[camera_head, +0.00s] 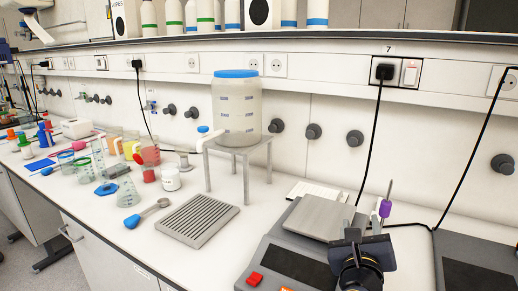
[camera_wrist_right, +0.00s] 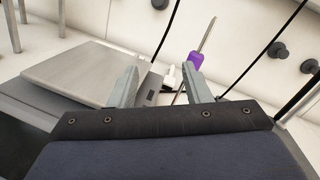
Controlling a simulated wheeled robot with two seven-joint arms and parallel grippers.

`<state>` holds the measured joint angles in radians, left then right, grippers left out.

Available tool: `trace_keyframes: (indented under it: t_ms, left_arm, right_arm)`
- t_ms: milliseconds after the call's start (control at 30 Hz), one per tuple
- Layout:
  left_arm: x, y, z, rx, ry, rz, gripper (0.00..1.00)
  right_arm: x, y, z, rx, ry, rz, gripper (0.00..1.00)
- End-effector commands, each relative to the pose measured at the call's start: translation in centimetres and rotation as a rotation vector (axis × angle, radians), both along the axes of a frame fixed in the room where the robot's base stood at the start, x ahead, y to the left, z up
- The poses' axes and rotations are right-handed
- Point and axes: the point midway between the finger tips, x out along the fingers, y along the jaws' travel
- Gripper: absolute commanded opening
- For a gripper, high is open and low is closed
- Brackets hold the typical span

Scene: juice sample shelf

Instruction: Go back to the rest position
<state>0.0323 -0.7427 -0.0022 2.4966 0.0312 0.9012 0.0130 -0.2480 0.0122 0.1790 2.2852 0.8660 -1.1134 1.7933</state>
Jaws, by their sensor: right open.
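My right gripper (camera_head: 365,222) is at the lower right of the head view, in front of the balance's metal pan (camera_head: 316,216). In the right wrist view its two fingers (camera_wrist_right: 165,78) stand apart, with nothing held between them. A purple-handled tool with a thin metal shaft (camera_head: 385,208) stands tilted just beyond the right fingertip. It also shows in the right wrist view (camera_wrist_right: 195,62), and I cannot tell whether it touches the finger. My left gripper is not in view.
The balance (camera_head: 297,266) and a dark device (camera_head: 478,268) lie close to my right arm. Black cables hang from the wall sockets. A large clear tank (camera_head: 236,112) stands on a metal stand (camera_head: 245,172). Beakers and flasks crowd the bench's left. A drain rack (camera_head: 197,221) lies in front.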

Motion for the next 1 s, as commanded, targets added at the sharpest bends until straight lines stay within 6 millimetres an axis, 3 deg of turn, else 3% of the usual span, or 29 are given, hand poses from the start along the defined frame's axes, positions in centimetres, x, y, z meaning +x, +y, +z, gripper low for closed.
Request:
trace_keyframes:
  t_ms: [33,233,400,600,700,800,1000]
  left_arm:
    - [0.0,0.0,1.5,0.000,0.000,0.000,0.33]
    - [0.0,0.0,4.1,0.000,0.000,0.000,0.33]
    - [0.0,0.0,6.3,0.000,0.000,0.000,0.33]
    - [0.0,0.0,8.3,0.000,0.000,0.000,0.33]
    - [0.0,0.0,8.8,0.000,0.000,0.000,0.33]
    - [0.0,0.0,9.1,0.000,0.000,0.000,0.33]
    - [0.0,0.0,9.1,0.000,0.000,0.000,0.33]
  right_arm:
    - [-0.3,0.2,1.8,-0.119,0.054,0.086,0.44]
    - [-3.3,3.2,2.6,-0.731,0.264,0.477,0.44]
    - [-8.9,4.4,0.6,-1.296,0.395,0.812,0.44]
    - [-17.2,3.5,-3.2,-1.839,0.474,1.216,0.44]
    - [-20.5,2.7,-4.6,-1.993,0.480,1.376,0.44]
    - [-22.5,2.2,-5.5,-2.074,0.475,1.481,0.44]
    - [-23.5,2.0,-6.0,-2.110,0.467,1.534,0.44]
